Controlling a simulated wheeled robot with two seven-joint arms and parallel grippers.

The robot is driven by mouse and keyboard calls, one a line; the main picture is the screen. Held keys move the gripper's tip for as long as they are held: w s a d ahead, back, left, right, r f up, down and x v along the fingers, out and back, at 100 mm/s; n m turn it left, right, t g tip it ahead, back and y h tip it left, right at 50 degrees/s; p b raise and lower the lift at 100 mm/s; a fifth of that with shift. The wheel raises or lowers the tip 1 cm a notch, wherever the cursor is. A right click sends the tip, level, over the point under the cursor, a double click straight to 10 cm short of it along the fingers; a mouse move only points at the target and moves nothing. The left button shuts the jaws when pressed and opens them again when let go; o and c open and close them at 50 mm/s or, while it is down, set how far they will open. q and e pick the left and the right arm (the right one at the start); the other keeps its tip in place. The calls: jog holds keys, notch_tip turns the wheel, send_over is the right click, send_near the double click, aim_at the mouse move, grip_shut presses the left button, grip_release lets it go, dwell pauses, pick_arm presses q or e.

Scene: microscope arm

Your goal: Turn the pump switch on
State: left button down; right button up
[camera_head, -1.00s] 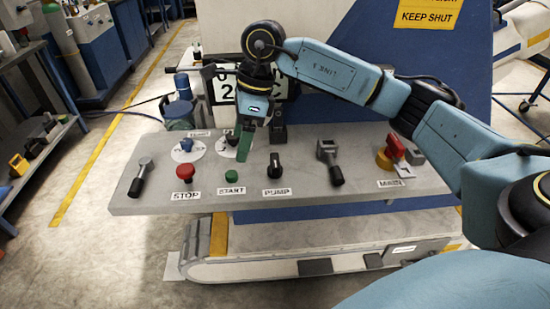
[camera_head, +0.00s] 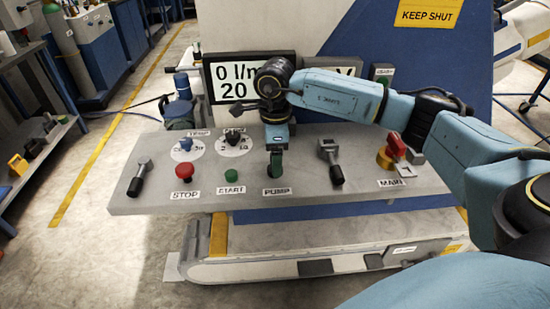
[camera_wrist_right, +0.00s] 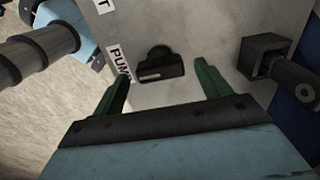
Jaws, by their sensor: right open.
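The pump switch (camera_wrist_right: 161,65) is a black rotary knob with a small white mark, on the grey panel beside its PUMP label (camera_wrist_right: 119,63). In the head view, the PUMP label (camera_head: 277,191) shows but the knob is hidden behind my green fingers. My right gripper (camera_head: 275,172) is over that spot, pointing at the panel. In the right wrist view, my right gripper (camera_wrist_right: 163,75) is open, with one green finger on each side of the knob. Whether the fingers touch it I cannot tell. My left gripper is not in view.
Near the knob are the green START button (camera_head: 231,174), the red STOP button (camera_head: 184,170), a black-handled lever (camera_head: 332,165) and the red MAIN switch (camera_head: 396,146). Another lever (camera_head: 140,177) is at the left end. A display (camera_head: 222,80) stands behind.

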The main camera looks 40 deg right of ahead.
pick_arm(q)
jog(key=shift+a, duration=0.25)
pick_arm(e)
jog(key=shift+f, duration=0.75)
jog(key=c, duration=0.8)
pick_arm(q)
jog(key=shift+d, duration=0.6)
pick_arm(e)
jog(key=shift+c, duration=0.9)
